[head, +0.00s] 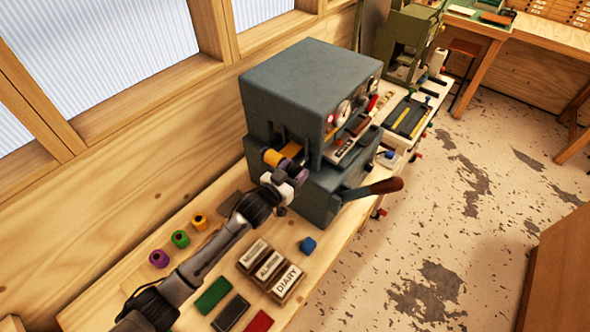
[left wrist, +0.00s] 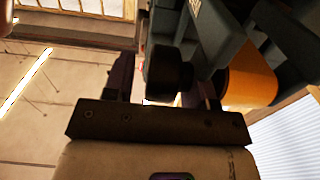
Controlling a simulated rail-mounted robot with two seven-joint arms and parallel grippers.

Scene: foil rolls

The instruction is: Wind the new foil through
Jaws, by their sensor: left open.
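The grey foil press (head: 310,80) stands on the bench against the wooden wall. A gold-orange foil roll (head: 272,157) sits on its left side; it also shows large in the left wrist view (left wrist: 250,75). My left gripper (head: 291,177) is at that side, close to the roll. In the left wrist view its fingers are apart, with a dark round knob (left wrist: 168,75) between them; I cannot tell whether they touch it. Loose purple (head: 158,258), green (head: 180,239) and orange (head: 200,220) rolls stand on the bench by the wall. My right gripper is not in view.
A lever with a brown handle (head: 372,188) sticks out at the press's front. A green machine (head: 405,42) stands beyond. The floor at right is open.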

